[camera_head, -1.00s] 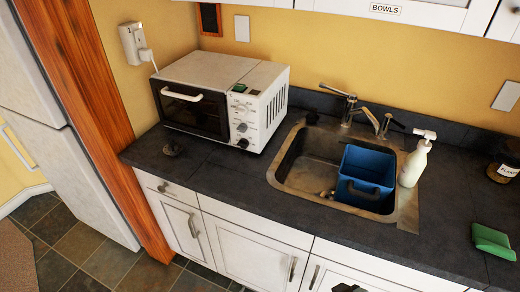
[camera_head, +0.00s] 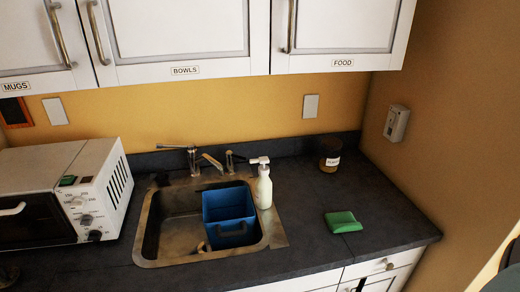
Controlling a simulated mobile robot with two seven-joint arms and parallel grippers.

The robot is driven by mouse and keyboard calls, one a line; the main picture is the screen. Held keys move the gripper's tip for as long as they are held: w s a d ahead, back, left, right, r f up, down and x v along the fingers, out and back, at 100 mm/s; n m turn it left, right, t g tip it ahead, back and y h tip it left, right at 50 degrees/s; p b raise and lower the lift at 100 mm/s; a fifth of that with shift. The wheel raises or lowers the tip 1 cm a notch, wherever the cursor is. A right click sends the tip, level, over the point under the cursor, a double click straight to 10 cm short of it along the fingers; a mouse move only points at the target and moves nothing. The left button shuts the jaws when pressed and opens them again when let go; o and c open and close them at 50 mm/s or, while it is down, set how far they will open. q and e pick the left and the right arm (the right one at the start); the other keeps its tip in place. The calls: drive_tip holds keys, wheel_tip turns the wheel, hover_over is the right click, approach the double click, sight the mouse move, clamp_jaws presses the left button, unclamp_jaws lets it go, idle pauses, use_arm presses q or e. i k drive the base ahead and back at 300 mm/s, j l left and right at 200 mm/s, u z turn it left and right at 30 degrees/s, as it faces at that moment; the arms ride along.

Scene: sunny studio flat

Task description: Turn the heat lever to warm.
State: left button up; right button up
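No part is marked as a heat lever, and I cannot tell which one it is. The sink tap (camera_head: 192,158) stands behind the sink, with a long spout and slim levers beside it. The white toaster oven (camera_head: 55,190) is at the left, cut by the picture edge, with several knobs (camera_head: 84,219) on its front panel; their settings are too small to read. A small white box (camera_head: 396,123) with unclear details hangs on the right wall. Neither of my grippers can be made out.
A blue tub (camera_head: 229,216) stands in the sink (camera_head: 150,228). A white pump bottle (camera_head: 264,187), a green sponge (camera_head: 342,222) and a dark jar (camera_head: 330,156) stand on the counter (camera_head: 390,225). White cupboards (camera_head: 175,35) hang above. The counter's right part is mostly clear.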

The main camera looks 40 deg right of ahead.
sight(229, 154)
drive_tip(key=l+z, duration=0.1)
drive_tip(key=z, duration=0.8)
drive_tip(key=i+l, duration=0.1)
drive_tip(key=l, duration=0.2)
drive_tip(key=i+l, duration=0.1)
drive_tip(key=l, duration=0.25)
drive_tip(key=i+l, duration=0.1)
drive_tip(key=l, duration=0.2)
drive_tip(key=l+u, duration=0.3)
drive_tip(key=u, duration=0.15)
drive_tip(key=i+l+u, duration=0.1)
drive_tip(key=l+u, duration=0.35)
drive_tip(key=j, duration=0.1)
